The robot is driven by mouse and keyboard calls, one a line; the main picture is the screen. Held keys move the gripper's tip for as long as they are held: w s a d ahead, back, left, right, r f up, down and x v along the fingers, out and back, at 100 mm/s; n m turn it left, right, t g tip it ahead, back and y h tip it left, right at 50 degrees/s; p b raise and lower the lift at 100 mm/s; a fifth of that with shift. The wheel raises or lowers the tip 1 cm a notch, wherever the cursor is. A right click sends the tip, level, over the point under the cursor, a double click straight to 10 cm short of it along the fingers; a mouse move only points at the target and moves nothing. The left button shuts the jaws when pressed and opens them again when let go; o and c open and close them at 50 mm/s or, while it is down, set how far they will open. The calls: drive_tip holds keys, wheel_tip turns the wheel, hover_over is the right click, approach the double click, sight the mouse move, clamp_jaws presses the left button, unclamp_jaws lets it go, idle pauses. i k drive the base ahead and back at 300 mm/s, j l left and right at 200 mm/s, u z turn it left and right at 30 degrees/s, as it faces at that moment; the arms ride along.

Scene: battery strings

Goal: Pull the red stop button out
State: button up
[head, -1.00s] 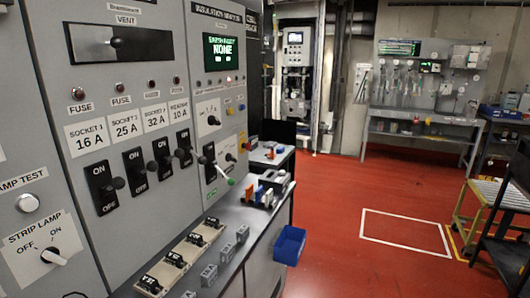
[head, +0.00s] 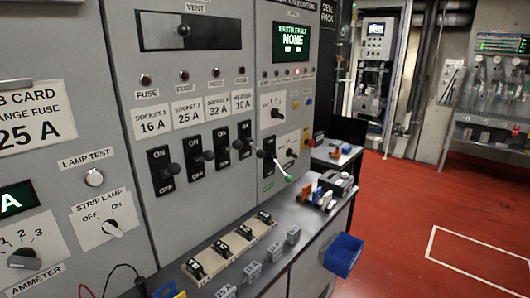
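No clear red stop button can be made out. A small red and yellow part (head: 306,134) shows at the right edge of the grey panel, below a yellow button (head: 295,104) and a blue button (head: 308,101). It is too small to tell whether it is the stop button, or whether it is pushed in or out. My gripper is not in view.
The grey panel (head: 120,60) with black ON/OFF switches fills the left. A bench (head: 240,272) below it carries breakers and small grey blocks. A blue bin (head: 343,254) hangs at its front. The red floor (head: 400,210) at right is clear.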

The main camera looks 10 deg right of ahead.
sight(310, 144)
drive_tip(key=i+l, duration=0.55)
drive_tip(key=l, duration=0.2)
drive_tip(key=i+l+z, duration=0.15)
drive_tip(key=i+l, duration=0.4)
drive_tip(key=l, duration=0.25)
drive_tip(key=i+l, duration=0.6)
drive_tip(key=k+l+z, duration=0.05)
drive_tip(key=l, duration=0.1)
